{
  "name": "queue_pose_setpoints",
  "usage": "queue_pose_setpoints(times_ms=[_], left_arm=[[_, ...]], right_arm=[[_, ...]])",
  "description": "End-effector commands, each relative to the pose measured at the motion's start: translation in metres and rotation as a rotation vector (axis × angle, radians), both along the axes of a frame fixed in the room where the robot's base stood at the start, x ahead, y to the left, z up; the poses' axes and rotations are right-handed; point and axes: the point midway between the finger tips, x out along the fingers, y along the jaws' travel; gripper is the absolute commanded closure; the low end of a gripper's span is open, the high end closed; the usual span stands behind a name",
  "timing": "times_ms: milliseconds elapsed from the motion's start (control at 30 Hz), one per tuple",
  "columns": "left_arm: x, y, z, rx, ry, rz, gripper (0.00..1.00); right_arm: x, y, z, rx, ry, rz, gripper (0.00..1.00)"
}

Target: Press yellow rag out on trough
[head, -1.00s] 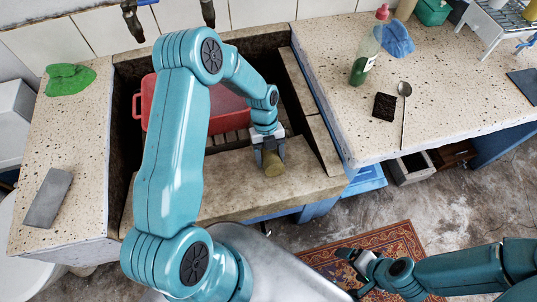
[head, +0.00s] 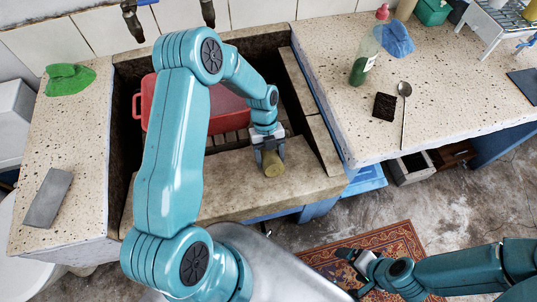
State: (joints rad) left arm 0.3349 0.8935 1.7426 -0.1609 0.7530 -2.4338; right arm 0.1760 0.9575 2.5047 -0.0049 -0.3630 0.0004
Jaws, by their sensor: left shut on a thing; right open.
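A rolled, dull yellow rag (head: 273,167) is at the trough's front ledge. My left gripper (head: 269,152) is shut on it from above, and the rag's round end faces the front. The rag seems to touch the ledge, though the contact is hidden. The stone trough (head: 225,190) has a broad sloping front ledge and dark inner walls. My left arm hides part of the basin. My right gripper (head: 352,262) is open and empty, low over the rug at the lower right.
A red basin (head: 222,112) stands in the trough. A green cloth (head: 69,79) and grey slab (head: 48,198) lie on the left counter. A green bottle (head: 364,60), blue cloth (head: 397,39), dark square (head: 384,106) and ladle (head: 404,92) are on the right counter. A patterned rug (head: 395,240) lies below.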

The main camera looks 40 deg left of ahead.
Motion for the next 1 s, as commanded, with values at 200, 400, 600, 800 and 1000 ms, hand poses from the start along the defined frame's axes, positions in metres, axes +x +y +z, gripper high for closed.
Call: queue_pose_setpoints(times_ms=[200,400,600,800,1000], left_arm=[[-0.005,-0.003,-0.004,-0.005,0.015,-0.004,0.74],[-0.003,-0.001,0.002,-0.005,0.015,-0.004,0.74],[0.004,0.007,0.025,-0.003,0.009,-0.002,0.74],[0.011,0.014,0.046,-0.002,0.005,-0.002,0.74],[0.016,0.020,0.062,-0.002,0.004,-0.001,0.74]], right_arm=[[0.000,0.000,-0.001,0.000,0.000,0.000,0.11],[0.000,0.000,0.002,0.000,0.000,0.000,0.11],[0.000,0.000,0.012,0.000,0.000,0.000,0.11],[0.000,0.000,0.020,0.000,0.000,0.000,0.11],[0.000,0.000,0.026,0.000,0.000,0.000,0.11]])
